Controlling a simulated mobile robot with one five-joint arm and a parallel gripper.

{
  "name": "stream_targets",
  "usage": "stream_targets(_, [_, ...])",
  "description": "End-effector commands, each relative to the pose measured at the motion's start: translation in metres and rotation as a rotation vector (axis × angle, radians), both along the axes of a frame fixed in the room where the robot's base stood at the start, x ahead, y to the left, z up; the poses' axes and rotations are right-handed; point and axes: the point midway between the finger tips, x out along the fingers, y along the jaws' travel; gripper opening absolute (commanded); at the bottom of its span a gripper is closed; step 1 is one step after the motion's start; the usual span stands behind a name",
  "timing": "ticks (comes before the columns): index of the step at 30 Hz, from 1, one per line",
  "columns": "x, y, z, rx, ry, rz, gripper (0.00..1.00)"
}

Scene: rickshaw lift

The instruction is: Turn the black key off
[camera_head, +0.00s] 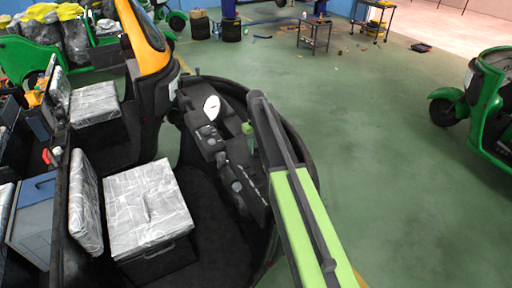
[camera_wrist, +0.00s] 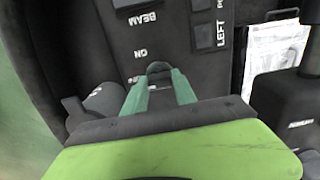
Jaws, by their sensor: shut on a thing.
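The black key (camera_wrist: 158,67) shows in the wrist view as a small dark rounded knob on the black dashboard panel (camera_wrist: 150,36). The word ON is printed just above it; other lettering is partly covered by my fingers. My gripper (camera_wrist: 161,78) has its two green fingertips closed around the key, one on each side. In the head view my green and black arm reaches over the three-wheeler's dashboard (camera_head: 225,160), and my gripper (camera_head: 248,130) is small at the panel. The key itself cannot be made out there.
Switches marked BEAM (camera_wrist: 133,4) and LEFT (camera_wrist: 206,30) lie close above my fingers. The cab holds a plastic-wrapped seat (camera_head: 150,205). Open green floor (camera_head: 400,170) lies right of the vehicle.

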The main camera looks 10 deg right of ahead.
Motion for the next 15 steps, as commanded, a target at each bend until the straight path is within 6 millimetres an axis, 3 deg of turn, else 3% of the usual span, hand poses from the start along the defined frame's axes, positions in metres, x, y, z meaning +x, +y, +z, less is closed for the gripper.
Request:
stream_targets(6, [-0.0007,0.0000,-0.0001,-0.001,0.002,0.002,0.00])
stream_targets(7, [-0.0007,0.0000,-0.0001,-0.001,0.002,0.001,0.37])
stream_targets(11, [-0.0005,0.0000,-0.0001,-0.001,0.002,0.001,0.54])
stream_targets(15, [-0.0003,0.0000,0.0000,0.000,0.001,0.000,0.55])
